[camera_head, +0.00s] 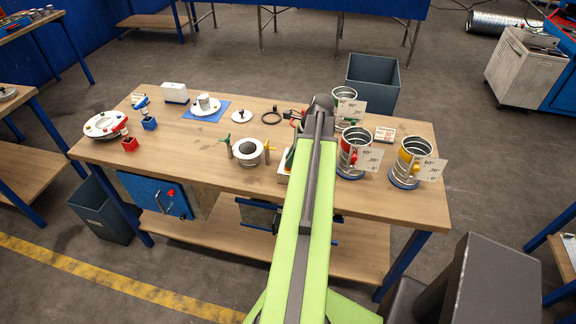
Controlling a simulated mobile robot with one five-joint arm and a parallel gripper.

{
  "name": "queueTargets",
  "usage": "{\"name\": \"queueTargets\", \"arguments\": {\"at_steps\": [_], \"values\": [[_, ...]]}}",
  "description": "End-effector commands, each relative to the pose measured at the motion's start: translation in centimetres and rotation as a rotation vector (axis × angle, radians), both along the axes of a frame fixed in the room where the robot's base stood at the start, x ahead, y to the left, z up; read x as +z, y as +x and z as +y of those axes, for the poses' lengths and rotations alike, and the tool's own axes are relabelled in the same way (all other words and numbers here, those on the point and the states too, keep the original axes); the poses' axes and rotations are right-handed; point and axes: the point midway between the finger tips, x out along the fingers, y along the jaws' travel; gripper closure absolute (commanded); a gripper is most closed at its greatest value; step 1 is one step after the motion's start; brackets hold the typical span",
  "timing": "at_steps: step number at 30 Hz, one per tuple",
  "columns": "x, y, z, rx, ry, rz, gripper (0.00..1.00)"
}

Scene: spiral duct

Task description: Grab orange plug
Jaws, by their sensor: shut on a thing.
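My lime-green arm reaches forward over the wooden table (210,165). The dark end with my gripper (321,104) is over the table's far right half, left of the ribbed duct pieces. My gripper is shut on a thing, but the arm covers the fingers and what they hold. I cannot make out an orange plug for certain. A white ring (248,153) in the middle of the table has a green clamp on its left and a yellow-orange one on its right.
Several ribbed metal ducts with angle cards (372,158) stand on the right. A grey bin (372,80) stands behind the table. The front left tabletop is clear.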

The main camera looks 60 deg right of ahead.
Motion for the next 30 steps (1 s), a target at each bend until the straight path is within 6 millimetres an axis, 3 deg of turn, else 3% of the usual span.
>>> {"name": "queueTargets", "arguments": {"at_steps": [8, 17, 24, 30], "values": [[0.7, 0.0, 0.0, 0.0, 0.0, 0.0, 1.0], [5.2, 0.0, 0.0, 0.0, 0.0, 0.0, 1.0], [8.3, -3.1, -5.3, -0.004, 0.001, 0.0, 1.0], [10.5, -5.3, -8.5, -0.001, 0.0, 0.0, 1.0]]}}
